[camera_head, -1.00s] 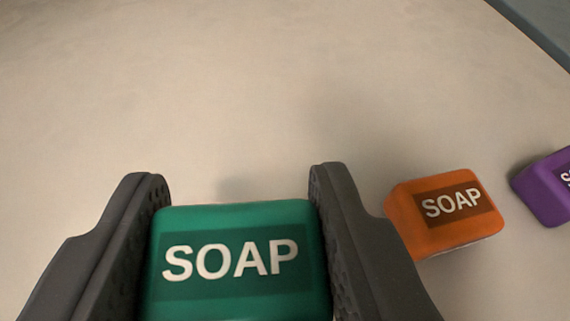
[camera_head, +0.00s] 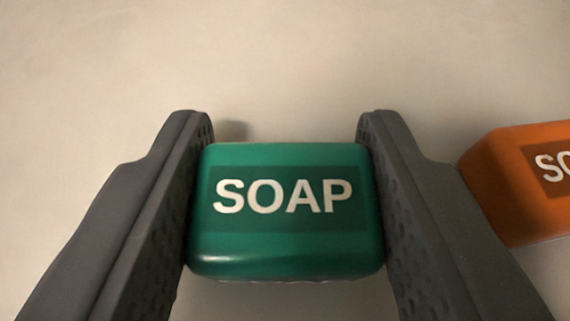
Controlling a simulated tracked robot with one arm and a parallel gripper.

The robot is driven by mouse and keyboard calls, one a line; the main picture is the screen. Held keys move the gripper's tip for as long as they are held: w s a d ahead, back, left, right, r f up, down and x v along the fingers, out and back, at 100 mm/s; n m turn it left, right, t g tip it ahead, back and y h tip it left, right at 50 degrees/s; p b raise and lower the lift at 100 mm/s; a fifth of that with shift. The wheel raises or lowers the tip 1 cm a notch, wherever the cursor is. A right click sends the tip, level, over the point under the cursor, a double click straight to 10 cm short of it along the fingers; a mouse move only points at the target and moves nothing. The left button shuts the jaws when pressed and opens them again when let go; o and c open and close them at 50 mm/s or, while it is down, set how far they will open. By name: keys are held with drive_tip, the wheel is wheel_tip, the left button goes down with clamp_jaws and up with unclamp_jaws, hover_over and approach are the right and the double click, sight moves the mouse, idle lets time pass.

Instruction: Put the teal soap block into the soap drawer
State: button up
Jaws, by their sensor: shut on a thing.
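The teal soap block (camera_head: 285,250) has a darker green label with white "SOAP" lettering. It sits between the two dark grey fingers of my gripper (camera_head: 284,150), one on its left side and one on its right. My gripper is shut on it. The block is close to the pale surface; I cannot tell if it touches it. The soap drawer is not in view.
An orange soap block (camera_head: 520,215) lies on the pale surface (camera_head: 290,60) just right of my right finger, cut off by the picture edge. The surface beyond the fingers is clear.

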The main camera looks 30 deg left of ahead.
drive_tip(key=o, duration=0.9)
drive_tip(key=shift+f, duration=0.1)
drive_tip(key=shift+o, duration=0.2)
drive_tip(key=shift+r+p, duration=0.2)
drive_tip(key=shift+p, duration=0.7)
drive_tip(key=b+v, duration=0.4)
drive_tip(key=v, duration=0.9)
drive_tip(key=shift+s+r, duration=0.15)
drive_tip(key=shift+s, duration=0.25)
